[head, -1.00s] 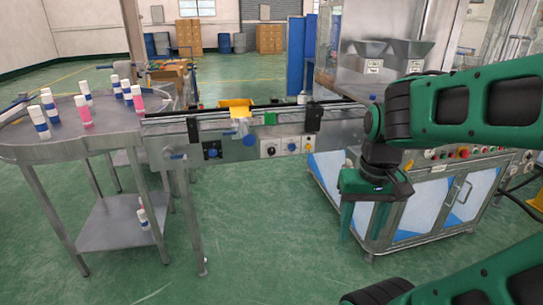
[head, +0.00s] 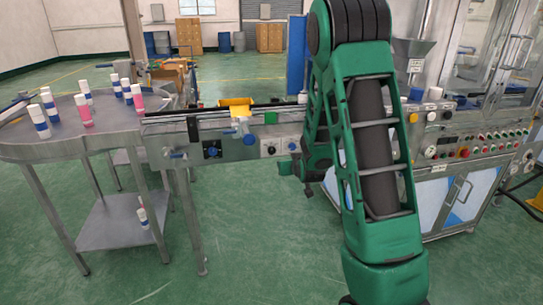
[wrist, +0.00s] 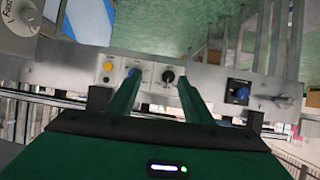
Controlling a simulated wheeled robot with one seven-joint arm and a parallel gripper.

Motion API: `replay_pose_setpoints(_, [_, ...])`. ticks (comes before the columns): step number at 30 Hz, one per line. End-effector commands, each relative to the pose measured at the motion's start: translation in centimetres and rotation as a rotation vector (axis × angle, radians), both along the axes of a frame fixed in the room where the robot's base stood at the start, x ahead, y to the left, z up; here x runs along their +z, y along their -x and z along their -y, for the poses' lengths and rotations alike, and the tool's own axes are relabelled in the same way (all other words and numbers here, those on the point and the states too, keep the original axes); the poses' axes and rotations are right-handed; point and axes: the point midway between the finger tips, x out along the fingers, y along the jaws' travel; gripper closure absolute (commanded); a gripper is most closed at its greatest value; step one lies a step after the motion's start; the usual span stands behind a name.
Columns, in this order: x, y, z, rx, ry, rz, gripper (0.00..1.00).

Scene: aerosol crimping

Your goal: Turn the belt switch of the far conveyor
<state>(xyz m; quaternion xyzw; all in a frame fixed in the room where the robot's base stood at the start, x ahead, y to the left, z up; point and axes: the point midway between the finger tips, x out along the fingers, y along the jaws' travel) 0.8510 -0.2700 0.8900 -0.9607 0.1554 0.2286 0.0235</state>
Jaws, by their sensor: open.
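The conveyor (head: 240,122) runs from the round table to the machine, and switches sit on its front side. A plate with a black rotary knob (head: 271,150) is near its right part; the knob (wrist: 168,76) also shows in the wrist view. A blue knob on a dark box (head: 212,150) sits further left; it is at the right in the wrist view (wrist: 241,91). My gripper (wrist: 160,82) is open, and the black knob appears between its fingertips; contact cannot be told. In the head view my arm hides part of the gripper and the conveyor's right end.
A round steel table (head: 55,145) with several white, blue and pink cans stands left. A control cabinet (head: 470,150) with many buttons is right. A yellow button (wrist: 107,66) and a blue one (wrist: 135,72) sit beside the black knob. The floor before the conveyor is clear.

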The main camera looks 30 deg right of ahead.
Motion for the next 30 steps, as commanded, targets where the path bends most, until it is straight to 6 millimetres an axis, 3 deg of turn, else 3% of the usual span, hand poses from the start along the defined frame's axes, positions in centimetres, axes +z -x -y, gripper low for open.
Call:
replay_pose_setpoints(1, [-1.0, -1.2, -0.1, 0.008, 0.014, 0.044, 0.54])
replay_pose_setpoints(6, [-2.4, -4.1, -0.5, 0.029, 0.06, 0.226, 0.54])
replay_pose_setpoints(13, [-3.4, -5.4, -1.2, 0.039, 0.1, 0.397, 0.54])
replay_pose_setpoints(22, [-3.5, -6.3, -0.8, 0.038, 0.11, 0.452, 0.54])
replay_pose_setpoints(30, [-3.4, -10.4, 0.6, 0.037, 0.11, 0.453, 0.54])
